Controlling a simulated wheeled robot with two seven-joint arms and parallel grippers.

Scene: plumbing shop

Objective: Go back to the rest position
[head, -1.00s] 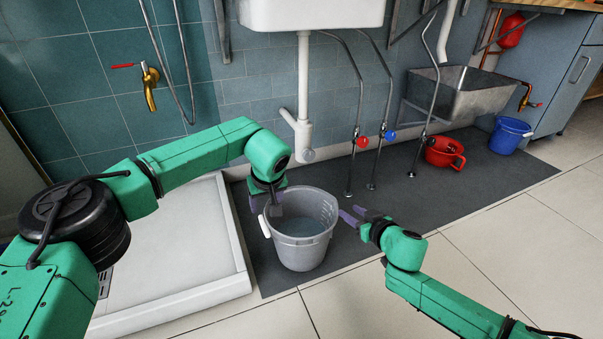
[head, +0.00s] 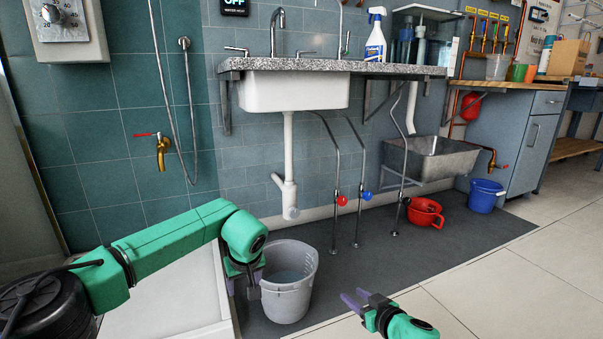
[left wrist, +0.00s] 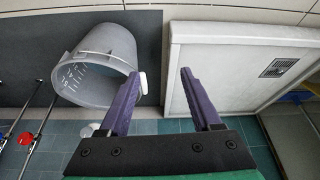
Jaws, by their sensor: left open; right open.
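A grey bucket (head: 287,300) with liquid in it stands upright on the dark mat below the sink. My left gripper (head: 246,285) is just left of the bucket in the head view, its fingers partly hidden by its own wrist. In the left wrist view, its two purple fingers (left wrist: 158,80) are spread with nothing between them. The bucket (left wrist: 98,65) is beside the left finger there, with its white handle grip (left wrist: 142,83) close to that finger; I cannot tell if they touch. My right gripper (head: 352,303) is open and empty, to the right of the bucket and apart from it.
A white shower tray (left wrist: 240,38) lies beside the mat. A white sink (head: 293,91) under a granite counter (head: 330,68) overhangs the bucket's area. Pipes with red (head: 341,200) and blue (head: 367,195) valves stand behind. A red pot (head: 425,213) and blue bucket (head: 485,196) are farther right.

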